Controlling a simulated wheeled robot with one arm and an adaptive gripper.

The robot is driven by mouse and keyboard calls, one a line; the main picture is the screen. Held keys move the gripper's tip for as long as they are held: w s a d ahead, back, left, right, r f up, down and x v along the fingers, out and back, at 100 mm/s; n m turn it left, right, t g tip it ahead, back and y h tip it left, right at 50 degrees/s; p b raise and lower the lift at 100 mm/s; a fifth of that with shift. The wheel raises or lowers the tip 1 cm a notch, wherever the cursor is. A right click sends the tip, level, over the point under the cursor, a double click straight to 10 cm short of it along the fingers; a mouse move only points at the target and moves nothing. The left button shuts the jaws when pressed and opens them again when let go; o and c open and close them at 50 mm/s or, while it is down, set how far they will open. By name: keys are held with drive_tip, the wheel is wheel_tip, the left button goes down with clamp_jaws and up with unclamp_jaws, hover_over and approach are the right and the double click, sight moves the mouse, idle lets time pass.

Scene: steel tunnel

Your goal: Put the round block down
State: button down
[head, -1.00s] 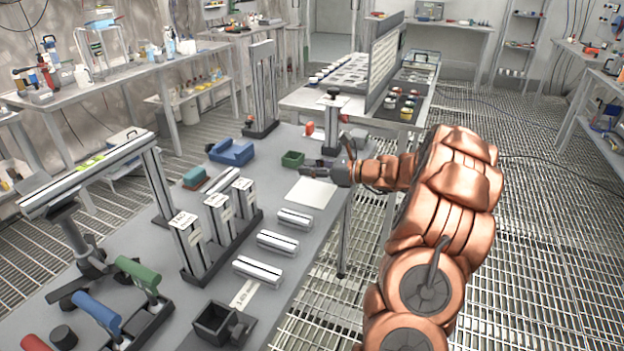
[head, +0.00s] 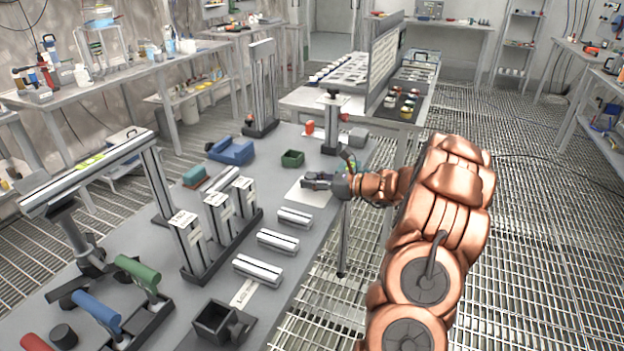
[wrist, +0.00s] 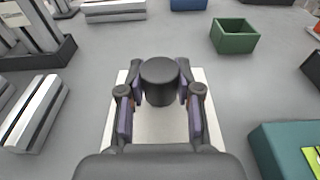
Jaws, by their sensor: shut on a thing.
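The round block (wrist: 160,80) is a dark, short cylinder, upright between my fingers in the wrist view. My gripper (wrist: 160,88) is shut on it from both sides. A white square sheet (wrist: 158,130) lies on the table under the block and fingers. In the head view my gripper (head: 308,182) is low over this sheet (head: 303,197), with fingers pointing left. I cannot tell whether the block's bottom touches the sheet.
A green open box (head: 292,158) stands beyond the sheet, with a blue block (head: 231,151) farther left. Several silver profile bars (head: 295,219) lie nearer. A rack of upright profiles (head: 218,225) stands to the left. A post (head: 332,120) rises behind my gripper.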

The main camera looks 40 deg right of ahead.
drive_tip(key=shift+f, duration=0.15)
drive_tip(key=c, duration=0.8)
unclamp_jaws()
drive_tip(key=shift+r, duration=0.6)
drive_tip(key=v, duration=1.2)
